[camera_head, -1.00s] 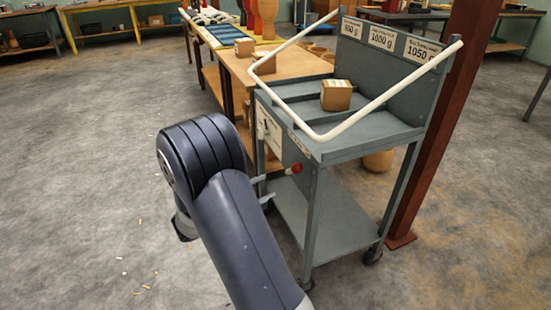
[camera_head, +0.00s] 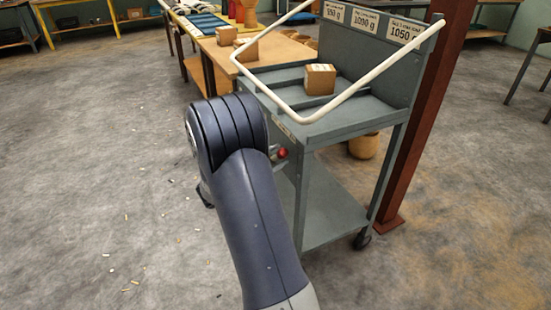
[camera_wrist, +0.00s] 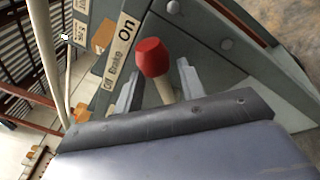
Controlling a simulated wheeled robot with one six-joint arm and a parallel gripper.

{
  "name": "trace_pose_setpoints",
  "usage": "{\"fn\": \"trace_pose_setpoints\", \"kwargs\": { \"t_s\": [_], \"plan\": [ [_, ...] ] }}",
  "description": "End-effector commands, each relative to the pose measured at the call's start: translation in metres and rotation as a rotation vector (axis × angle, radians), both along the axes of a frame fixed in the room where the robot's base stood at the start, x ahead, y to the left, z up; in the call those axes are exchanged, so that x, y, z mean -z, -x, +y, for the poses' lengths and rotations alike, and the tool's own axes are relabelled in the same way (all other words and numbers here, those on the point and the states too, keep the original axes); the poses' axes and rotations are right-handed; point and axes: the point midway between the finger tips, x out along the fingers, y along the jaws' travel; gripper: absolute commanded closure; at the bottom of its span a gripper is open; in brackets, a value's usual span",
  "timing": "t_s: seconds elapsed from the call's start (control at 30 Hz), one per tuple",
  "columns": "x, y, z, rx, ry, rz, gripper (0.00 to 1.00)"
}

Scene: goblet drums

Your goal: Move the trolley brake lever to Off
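The trolley (camera_head: 345,125) is grey with a white tubular handle (camera_head: 305,115). Its brake lever has a red knob (camera_head: 282,153), which shows larger in the wrist view (camera_wrist: 150,57) on a cream shaft (camera_wrist: 164,90). A label (camera_wrist: 117,55) beside it reads "Off brake On", and the knob is next to the "On" end. My gripper (camera_wrist: 159,74) is open, one finger on each side of the lever, with visible gaps. In the head view my arm hides most of the gripper; only fingertips show by the knob.
A cardboard box (camera_head: 320,79) sits on the trolley top. A wooden table (camera_head: 265,55) with small boxes stands behind the trolley. A red-brown post (camera_head: 425,120) rises at its right, and a goblet drum (camera_head: 364,146) stands behind. The floor at left is clear apart from scraps.

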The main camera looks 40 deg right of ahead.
Motion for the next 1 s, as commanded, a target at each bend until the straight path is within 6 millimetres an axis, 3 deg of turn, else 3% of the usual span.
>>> {"fn": "trace_pose_setpoints", "kwargs": {
  "t_s": [0.17, 0.6, 1.0],
  "plan": [
    [-0.0002, -0.0001, 0.0001, 0.0, 0.0, 0.0, 0.63],
    [-0.0001, 0.0002, 0.0003, 0.001, -0.001, 0.0, 0.99],
    [-0.0004, 0.0004, 0.0003, 0.002, -0.001, 0.001, 1.0]
  ]
}}
